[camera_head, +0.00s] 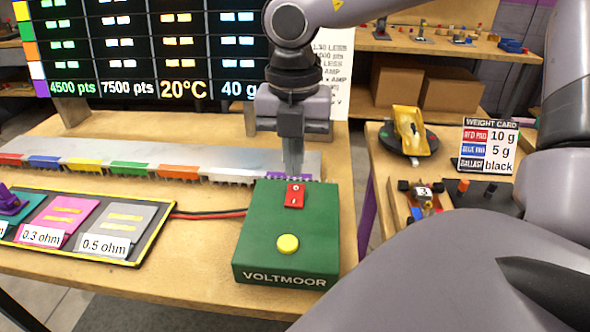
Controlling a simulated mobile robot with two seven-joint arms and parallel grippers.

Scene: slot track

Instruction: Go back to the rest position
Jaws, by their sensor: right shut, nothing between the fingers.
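My right gripper (293,165) points straight down just behind the green VOLTMOOR box (262,232). Its fingers are together and hold nothing. The fingertips are close to the purple piece at the right end of the slot track (140,165); I cannot tell whether they touch it. The box has a red switch (295,196) on top and a round yellow button (288,244) nearer the front. My left gripper is not in view.
A black tray with a pink 0.3 ohm plate (64,222) and a grey 0.5 ohm plate (122,226) lies at the left. A side table at the right holds a yellow pan (410,130) and a weight card (488,146). A dark score board (150,50) stands behind the track.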

